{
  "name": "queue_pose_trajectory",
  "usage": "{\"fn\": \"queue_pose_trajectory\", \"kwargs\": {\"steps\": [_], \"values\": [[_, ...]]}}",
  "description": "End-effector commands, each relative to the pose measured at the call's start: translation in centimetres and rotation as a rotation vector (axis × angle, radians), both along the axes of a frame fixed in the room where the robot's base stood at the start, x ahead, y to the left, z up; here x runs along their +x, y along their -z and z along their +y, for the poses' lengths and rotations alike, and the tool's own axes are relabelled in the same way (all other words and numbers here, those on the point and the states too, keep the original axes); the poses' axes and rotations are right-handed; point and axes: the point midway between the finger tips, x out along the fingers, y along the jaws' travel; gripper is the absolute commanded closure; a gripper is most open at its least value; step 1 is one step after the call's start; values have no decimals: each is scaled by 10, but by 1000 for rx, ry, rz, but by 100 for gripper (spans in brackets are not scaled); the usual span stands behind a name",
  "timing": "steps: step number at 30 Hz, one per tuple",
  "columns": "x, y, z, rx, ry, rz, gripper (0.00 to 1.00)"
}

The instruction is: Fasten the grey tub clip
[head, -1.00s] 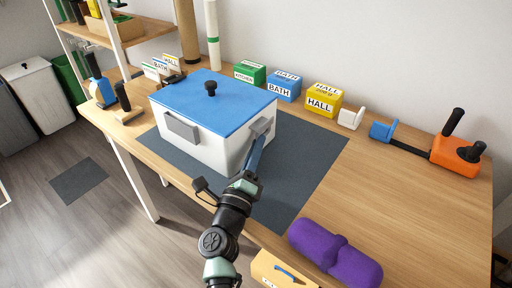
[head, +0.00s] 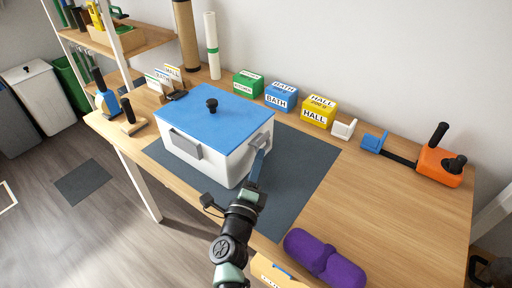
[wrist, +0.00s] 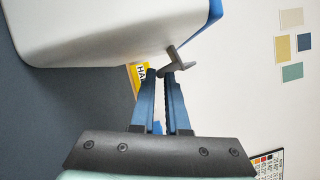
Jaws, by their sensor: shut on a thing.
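The white tub (head: 225,163) with a blue lid (head: 216,104) and black knob stands on the dark mat. A grey clip (head: 261,138) is on its right side near the lid's edge; it also shows in the wrist view (wrist: 180,62), sticking out from the tub wall. A second grey piece (head: 186,146) is on the tub's front face. My gripper (head: 261,150) reaches up to the right-hand clip, its blue fingers close together and shut on the clip's end. In the wrist view my fingertips (wrist: 162,71) meet at it. Whether the clip is latched cannot be told.
Green (head: 248,84), blue (head: 281,97) and yellow (head: 319,111) labelled boxes stand behind the tub. A purple roll (head: 323,260) lies at the front edge near my arm. An orange device (head: 439,166) is at the right. The mat right of the tub is clear.

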Motion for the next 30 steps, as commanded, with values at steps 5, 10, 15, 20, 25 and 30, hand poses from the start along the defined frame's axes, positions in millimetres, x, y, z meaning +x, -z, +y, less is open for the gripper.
{"fn": "queue_pose_trajectory", "kwargs": {"steps": [5,10,15,20,25,30], "values": [[-2,-19,-2,-135,-3,102,100],[-4,-26,-4,-264,-3,195,100],[-4,-33,-5,-393,-4,288,100],[-4,-39,-5,-515,-4,377,100],[-4,-45,-3,-646,-5,470,100],[-2,-50,-1,-771,-5,562,100]]}}
